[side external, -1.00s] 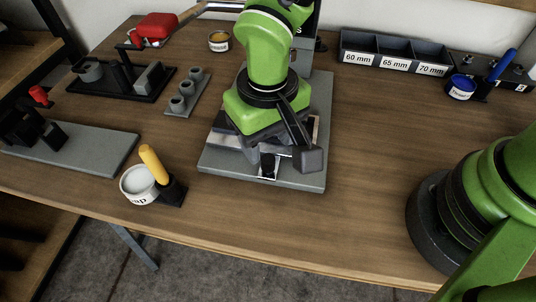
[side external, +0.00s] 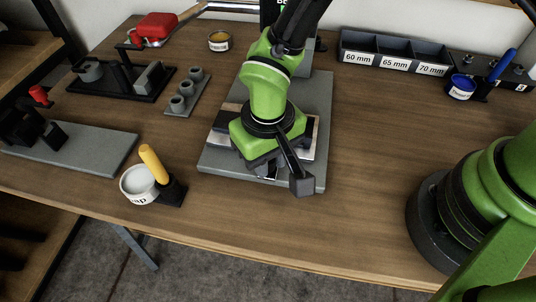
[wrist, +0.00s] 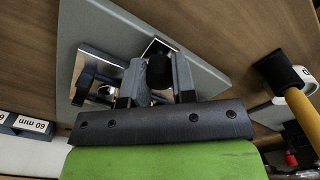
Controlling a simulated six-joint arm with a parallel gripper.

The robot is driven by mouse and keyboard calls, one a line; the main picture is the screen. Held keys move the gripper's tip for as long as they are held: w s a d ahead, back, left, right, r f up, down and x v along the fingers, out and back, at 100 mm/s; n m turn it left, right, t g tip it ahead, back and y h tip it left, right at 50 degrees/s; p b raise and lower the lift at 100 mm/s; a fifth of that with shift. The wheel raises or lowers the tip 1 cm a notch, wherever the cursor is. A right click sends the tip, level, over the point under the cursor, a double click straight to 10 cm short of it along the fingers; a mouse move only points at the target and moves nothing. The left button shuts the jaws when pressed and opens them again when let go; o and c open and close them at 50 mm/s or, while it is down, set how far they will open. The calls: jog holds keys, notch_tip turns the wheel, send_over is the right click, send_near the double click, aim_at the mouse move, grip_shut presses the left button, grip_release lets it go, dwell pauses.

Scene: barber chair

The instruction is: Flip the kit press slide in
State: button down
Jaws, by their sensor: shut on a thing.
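The kit press stands on a grey base plate (side external: 318,100), and my gripper (side external: 264,168) is low over the plate's front half. My arm covers most of the press in the side view. In the wrist view my gripper (wrist: 154,76) is shut on a dark knob (wrist: 159,70), which appears to be the slide's. One finger is on each side of it. Bright metal of the press (wrist: 92,66) shows beside the fingers, and the base plate (wrist: 130,35) lies beyond. The slide's exact position is hidden.
A white cup (side external: 137,185) and a yellow-handled tool (side external: 153,163) stand left of the plate. Grey posts (side external: 183,92) on a strip are behind them. Table between the plate and my base is clear.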

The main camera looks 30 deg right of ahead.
jog(key=w+d, duration=0.6)
jog(key=shift+a, duration=0.1)
jog(key=c, duration=0.9)
grip_release()
jog(key=shift+s, duration=0.1)
jog(key=shift+r, duration=0.15)
notch_tip(320, 180, up, 10)
jog(key=shift+f, duration=0.15)
